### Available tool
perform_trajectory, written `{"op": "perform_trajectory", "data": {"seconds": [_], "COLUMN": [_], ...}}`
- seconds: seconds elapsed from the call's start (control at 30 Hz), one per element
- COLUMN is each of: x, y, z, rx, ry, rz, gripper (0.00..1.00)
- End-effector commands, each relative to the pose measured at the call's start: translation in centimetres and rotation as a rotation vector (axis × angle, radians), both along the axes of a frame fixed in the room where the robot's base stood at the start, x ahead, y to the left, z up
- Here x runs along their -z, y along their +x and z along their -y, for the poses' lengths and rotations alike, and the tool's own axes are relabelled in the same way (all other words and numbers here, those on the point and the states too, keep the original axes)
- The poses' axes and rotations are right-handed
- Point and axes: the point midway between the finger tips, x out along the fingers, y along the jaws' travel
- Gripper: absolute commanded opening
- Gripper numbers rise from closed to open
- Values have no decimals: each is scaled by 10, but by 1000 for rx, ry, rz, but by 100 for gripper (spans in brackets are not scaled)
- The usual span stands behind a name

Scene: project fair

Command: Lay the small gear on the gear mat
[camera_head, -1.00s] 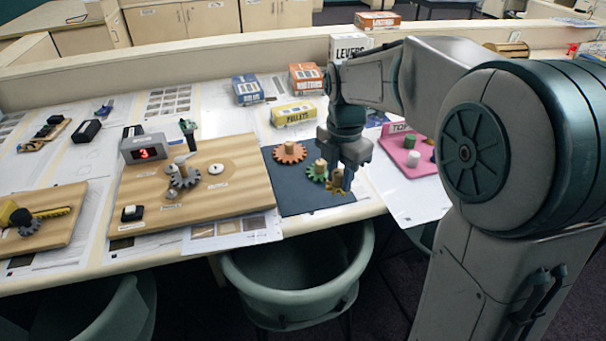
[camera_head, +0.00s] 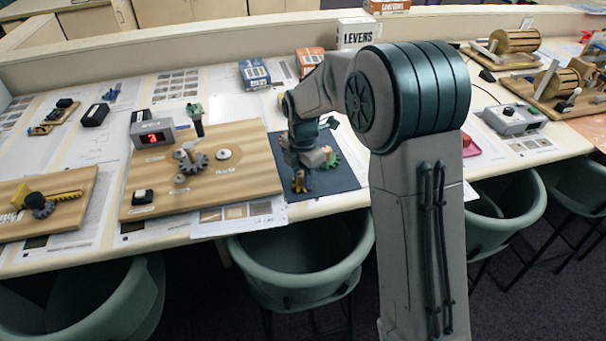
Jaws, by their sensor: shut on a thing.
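I cannot tell whether the gear touches the mat. The orange-red gear is hidden behind my gripper and wrist.
A wooden board (camera_head: 240,181) with a grey gear (camera_head: 191,160) and a display box (camera_head: 153,134) stands close left of the mat. Blue (camera_head: 254,73) and orange (camera_head: 309,60) boxes are behind. A green chair (camera_head: 300,270) stands at the table's front edge.

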Motion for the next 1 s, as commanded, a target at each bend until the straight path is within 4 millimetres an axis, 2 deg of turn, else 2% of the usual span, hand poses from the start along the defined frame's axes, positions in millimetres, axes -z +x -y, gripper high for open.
{"op": "perform_trajectory", "data": {"seconds": [0.4,0.43,0.5,0.8,0.9,1.0], "x": [7,5,5,3,-5,-21], "y": [0,0,0,0,1,1], "z": [0,0,0,0,0,0], "rx": [1,1,1,0,1,1], "ry": [1,1,1,1,1,2], "rz": [1,2,1,2,3,4], "gripper": [3,36,50,50,50,50]}}
